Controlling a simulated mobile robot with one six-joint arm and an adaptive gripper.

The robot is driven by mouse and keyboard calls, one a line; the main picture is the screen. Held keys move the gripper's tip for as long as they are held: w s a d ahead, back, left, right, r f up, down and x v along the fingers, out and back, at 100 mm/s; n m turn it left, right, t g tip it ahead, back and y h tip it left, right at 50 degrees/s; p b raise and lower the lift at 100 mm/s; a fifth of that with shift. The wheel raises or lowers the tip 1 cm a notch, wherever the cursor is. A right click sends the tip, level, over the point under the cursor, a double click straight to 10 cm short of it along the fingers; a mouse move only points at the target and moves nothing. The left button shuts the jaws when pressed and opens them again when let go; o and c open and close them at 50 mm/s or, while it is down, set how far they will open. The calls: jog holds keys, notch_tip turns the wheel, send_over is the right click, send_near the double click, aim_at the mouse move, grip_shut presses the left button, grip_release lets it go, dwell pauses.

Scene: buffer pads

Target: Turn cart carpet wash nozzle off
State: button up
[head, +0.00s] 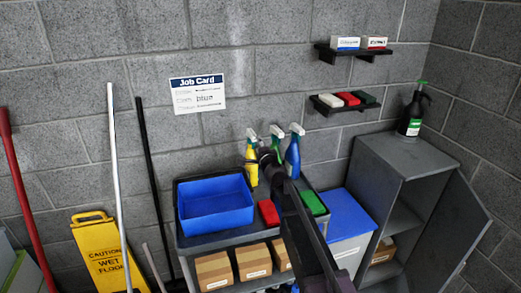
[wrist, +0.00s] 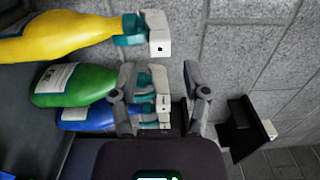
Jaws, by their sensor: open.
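Three spray bottles stand at the back of the cart (head: 180,225): yellow (head: 251,172), blue (head: 293,158), and a green one between them, mostly hidden in the head view behind my gripper (head: 269,158). In the wrist view they lie sideways: yellow bottle (wrist: 65,37), green bottle (wrist: 75,86), blue bottle (wrist: 85,118). Their labels are too small to read, so I cannot tell which is carpet wash. My gripper (wrist: 160,70) is open. The green bottle's white nozzle (wrist: 160,80) shows between its fingers; contact is unclear. The yellow bottle's nozzle (wrist: 159,34) is outside them.
The cart also holds a blue bin (head: 215,205), a red block (head: 268,212) and a green block (head: 313,203), with cardboard boxes (head: 214,271) below. A job card (head: 197,94) reading "blue" and small shelves (head: 345,107) are on the wall. An open grey cabinet (head: 405,150) stands right.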

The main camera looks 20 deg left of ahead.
aim_at(254, 138)
jog(key=shift+x, duration=2.3)
jog(key=c, duration=0.6)
jog(key=shift+c, duration=0.2)
